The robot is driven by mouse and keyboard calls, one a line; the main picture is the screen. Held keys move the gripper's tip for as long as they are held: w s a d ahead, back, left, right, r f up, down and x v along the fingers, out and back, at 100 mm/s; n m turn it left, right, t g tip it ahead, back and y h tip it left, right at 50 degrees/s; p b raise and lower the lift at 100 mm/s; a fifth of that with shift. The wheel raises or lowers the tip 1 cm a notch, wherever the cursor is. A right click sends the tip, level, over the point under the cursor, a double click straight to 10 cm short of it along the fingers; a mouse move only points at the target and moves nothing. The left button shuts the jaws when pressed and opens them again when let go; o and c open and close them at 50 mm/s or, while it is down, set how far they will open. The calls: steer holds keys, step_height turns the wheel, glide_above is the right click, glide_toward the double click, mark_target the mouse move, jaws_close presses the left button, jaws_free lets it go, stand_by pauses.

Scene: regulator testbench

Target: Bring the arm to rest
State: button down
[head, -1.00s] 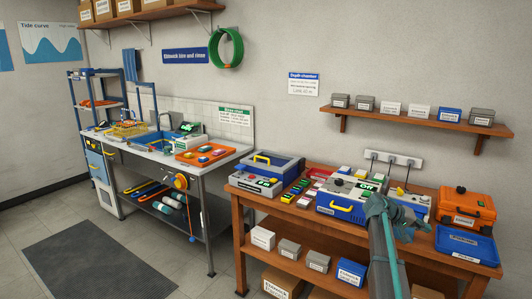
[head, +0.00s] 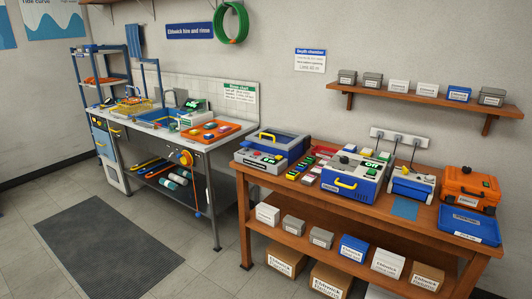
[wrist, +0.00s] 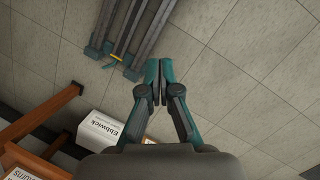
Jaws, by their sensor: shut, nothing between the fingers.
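My gripper (wrist: 159,82) shows in the wrist view with its two teal fingers together, shut and empty. It hangs over grey tiled floor, clear of the workbench. A white labelled box (wrist: 98,132) and wooden bench parts lie to its lower left in that view. The arm and gripper are out of the head view. The wooden workbench (head: 262,177) stands at the right of the head view, with nothing of mine over it.
The bench carries a blue-and-grey unit with a yellow handle (head: 352,176), an orange case (head: 470,188) and a blue tray (head: 468,226). A sink counter (head: 225,131) stands at the left. The floor around the dark mat (head: 108,247) is free.

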steer(key=s+a+f+g, duration=0.1)
steer(key=s+a+f, duration=0.15)
steer(key=s, duration=0.55)
steer(key=s+a+f+g+y, duration=0.1)
steer(key=s+a+g, duration=0.15)
steer(key=s, duration=0.55)
steer(key=s+a+f, duration=0.2)
steer(key=s+a, duration=0.1)
steer(key=s, duration=0.5)
steer(key=s+f+g+b, duration=0.3)
steer(key=f+b, duration=0.5)
steer(key=b, duration=0.5)
steer(key=s+f+g+b, duration=0.4)
steer(key=f+b, duration=0.3)
steer(key=b, duration=0.6)
steer(key=shift+s+a+f+n, duration=0.15)
steer(key=shift+s+f+n, duration=0.15)
steer(key=shift+f+n, duration=0.1)
